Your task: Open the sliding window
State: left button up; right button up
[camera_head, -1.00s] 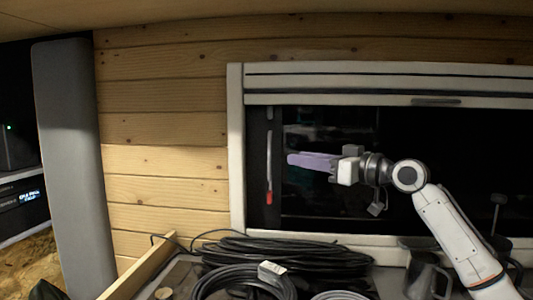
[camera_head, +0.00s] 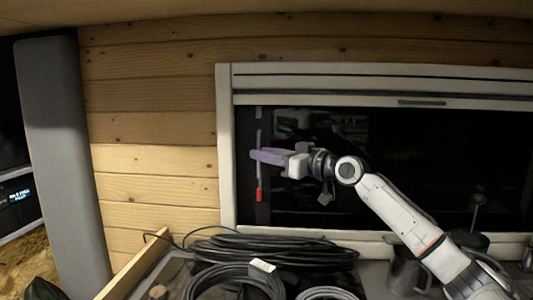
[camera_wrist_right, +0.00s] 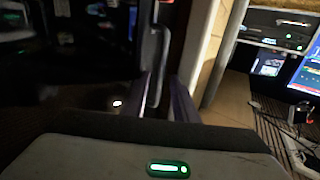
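The sliding window (camera_head: 400,160) is a dark glass pane in a white frame (camera_head: 226,150) on the wooden wall. A slim grey vertical handle with a red lower end (camera_head: 259,194) is at the pane's left side. My right gripper (camera_head: 254,155) reaches in from the right with its purple fingers in front of the handle, hiding its middle. In the right wrist view the two dark fingers (camera_wrist_right: 161,100) are apart, with the grey handle (camera_wrist_right: 152,50) ahead near the gap. I cannot tell whether they touch it. My left gripper is not in view.
Coiled black cables (camera_head: 260,252) lie on the counter below the window. A metal jug (camera_head: 405,270) stands under my right forearm. A grey upright panel (camera_head: 58,160) stands at the left.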

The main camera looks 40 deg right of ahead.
grip_shut()
dwell(1.4)
